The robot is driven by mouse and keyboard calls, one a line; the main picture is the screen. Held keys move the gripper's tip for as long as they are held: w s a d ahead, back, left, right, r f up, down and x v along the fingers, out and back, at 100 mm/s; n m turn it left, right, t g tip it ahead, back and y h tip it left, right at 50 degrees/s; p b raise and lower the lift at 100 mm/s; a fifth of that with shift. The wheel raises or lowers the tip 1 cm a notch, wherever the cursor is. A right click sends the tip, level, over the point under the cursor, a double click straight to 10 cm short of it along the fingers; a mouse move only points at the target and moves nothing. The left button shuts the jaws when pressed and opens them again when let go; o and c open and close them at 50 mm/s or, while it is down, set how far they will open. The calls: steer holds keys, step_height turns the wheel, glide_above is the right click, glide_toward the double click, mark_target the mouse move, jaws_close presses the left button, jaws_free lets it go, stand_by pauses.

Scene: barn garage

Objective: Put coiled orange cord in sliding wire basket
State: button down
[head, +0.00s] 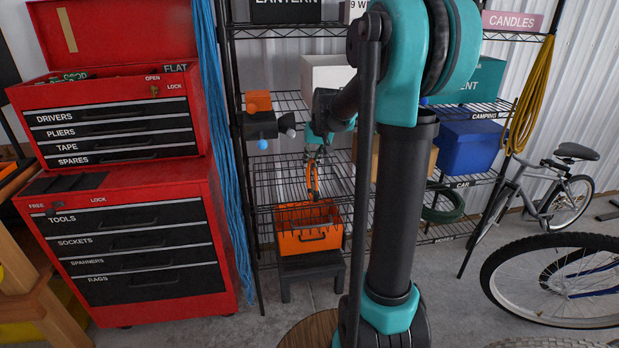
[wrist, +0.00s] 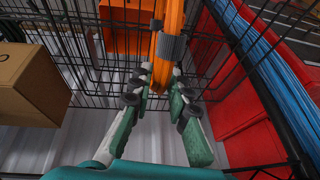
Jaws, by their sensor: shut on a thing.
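The coiled orange cord (head: 313,181) hangs from my gripper (head: 318,154) in front of the shelving in the head view. In the wrist view my gripper (wrist: 160,78) is shut on the cord (wrist: 172,22), with a grey band around the coil near the fingertips. A black wire basket (head: 262,190) is on the rack behind the cord, just above an orange bin. Dark wire mesh also crosses the top of the wrist view. I cannot tell whether the cord is in front of the basket or over it.
The orange bin (head: 310,240) rests on a small dark stool below. A red tool cabinet (head: 130,240) and hanging blue rope (head: 222,150) stand left. A cardboard box (wrist: 32,85) is at the left in the wrist view. Bicycles (head: 555,270) stand right.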

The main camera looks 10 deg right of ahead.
steer(key=shift+f, duration=2.4)
steer(key=c, duration=1.4)
jaws_free()
steer(key=shift+f, duration=0.1)
steer(key=shift+c, duration=0.2)
steer(key=v, duration=1.2)
